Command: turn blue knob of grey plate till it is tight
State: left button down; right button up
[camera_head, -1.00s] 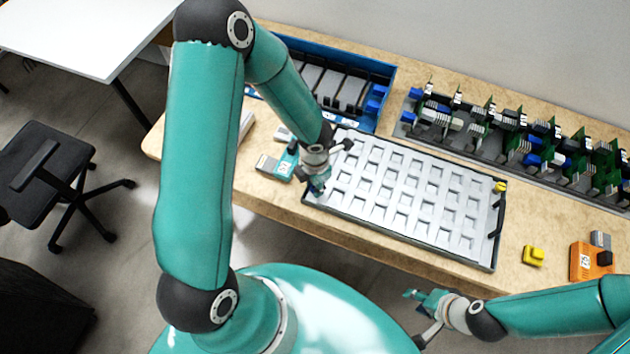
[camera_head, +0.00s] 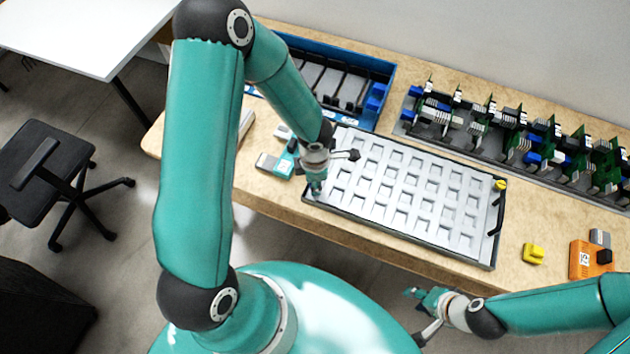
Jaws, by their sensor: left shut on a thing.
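The grey plate (camera_head: 410,200) lies on the wooden bench, a light tray with rows of square recesses and a dark rim. My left gripper (camera_head: 317,192) points down at the plate's left end, near its front left corner. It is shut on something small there. The blue knob is not visible; the fingers hide that spot, so I cannot tell it apart. My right gripper (camera_head: 424,300) hangs in front of the bench, away from the plate.
A blue crate (camera_head: 388,75) with dark slots stands behind the plate. A rack of green circuit boards (camera_head: 480,130) is at the back right. A yellow block (camera_head: 533,254) and an orange device (camera_head: 590,260) lie right of the plate. A teal device (camera_head: 283,162) lies left of it.

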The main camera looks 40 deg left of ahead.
pick_arm(q)
jog(key=shift+w+r, duration=0.15)
jog(key=shift+w, duration=0.1)
jog(key=c, duration=1.1)
grip_release()
jog(key=shift+o, duration=0.8)
jog(key=shift+s, duration=0.15)
jog(key=shift+s, duration=0.1)
